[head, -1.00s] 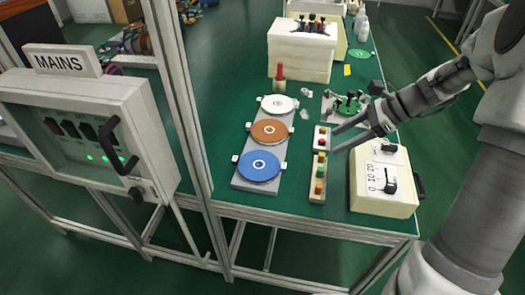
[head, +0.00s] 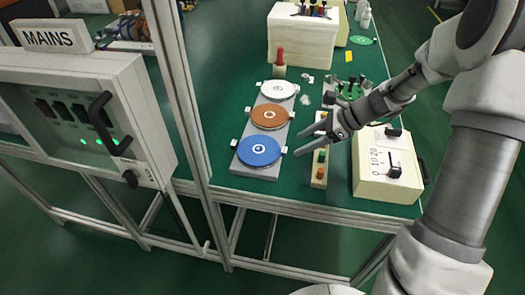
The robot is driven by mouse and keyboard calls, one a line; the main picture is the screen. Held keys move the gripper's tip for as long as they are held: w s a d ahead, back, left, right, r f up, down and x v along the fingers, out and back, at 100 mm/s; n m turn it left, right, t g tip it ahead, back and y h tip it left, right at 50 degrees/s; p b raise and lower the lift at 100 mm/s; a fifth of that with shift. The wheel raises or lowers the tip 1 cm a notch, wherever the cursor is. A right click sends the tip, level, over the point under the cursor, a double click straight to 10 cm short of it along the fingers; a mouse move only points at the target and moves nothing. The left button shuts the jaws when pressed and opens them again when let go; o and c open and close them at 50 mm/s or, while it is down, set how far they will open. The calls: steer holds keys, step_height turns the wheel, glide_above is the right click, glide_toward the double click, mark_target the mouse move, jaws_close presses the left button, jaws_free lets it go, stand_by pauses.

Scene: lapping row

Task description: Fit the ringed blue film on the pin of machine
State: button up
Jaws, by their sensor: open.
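The blue film (head: 245,158) is a round disc with a white ring at its centre. It lies flat at the near end of a grey plate (head: 240,175), with small white tabs at its sides. My gripper (head: 298,142) is open and empty, its two fingers pointing left. In the picture it is just right of the blue disc and the orange-brown disc (head: 258,116); I cannot tell its height above the table. I cannot make out which machine bears the pin. A small device with green parts (head: 350,90) stands behind my wrist, partly hidden.
A white disc (head: 278,90) lies at the plate's far end. A red-handled tool (head: 280,64) and a white block (head: 302,38) stand behind. A frame post (head: 185,100) rises at left.

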mark_target(286, 150)
steer(key=b+x, duration=0.1)
steer(key=x, duration=0.4)
steer(key=shift+r, duration=0.15)
jaws_close()
